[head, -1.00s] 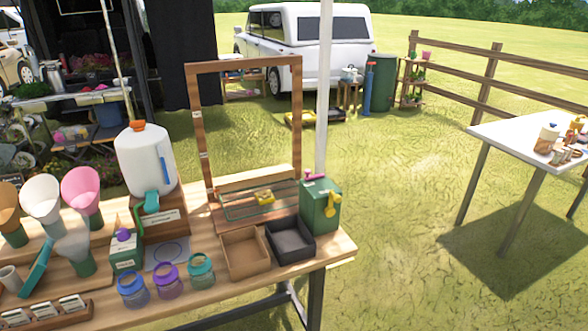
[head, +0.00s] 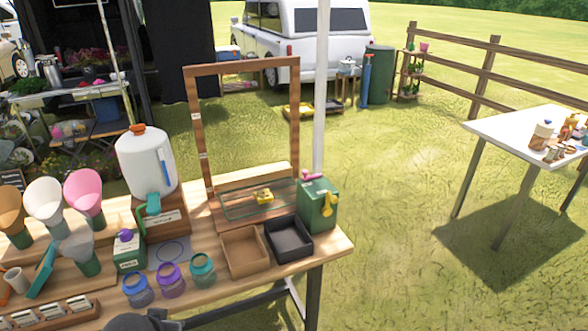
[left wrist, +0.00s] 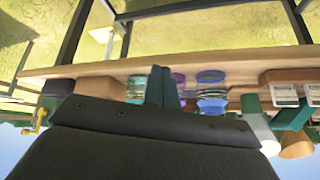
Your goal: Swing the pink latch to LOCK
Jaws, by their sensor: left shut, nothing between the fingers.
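The pink latch (head: 313,176) lies on top of the green box (head: 318,208) at the right end of the wooden table. The box has a yellow handle (head: 329,203) on its front; its LOCK marking is too small to read. In the left wrist view, which is upside down, the yellow handle (left wrist: 40,118) shows at the left and the latch cannot be made out. My left gripper (left wrist: 161,84) is shut and empty, pointing toward the jars, well apart from the green box. A dark part of mine shows at the bottom of the head view. My right gripper is not in view.
A brown tray (head: 244,251) and a black tray (head: 289,238) stand in front of the green box. Several jars (head: 170,281) stand left of them. A wooden frame (head: 196,130) rises behind. A white pole (head: 320,90) stands behind the box.

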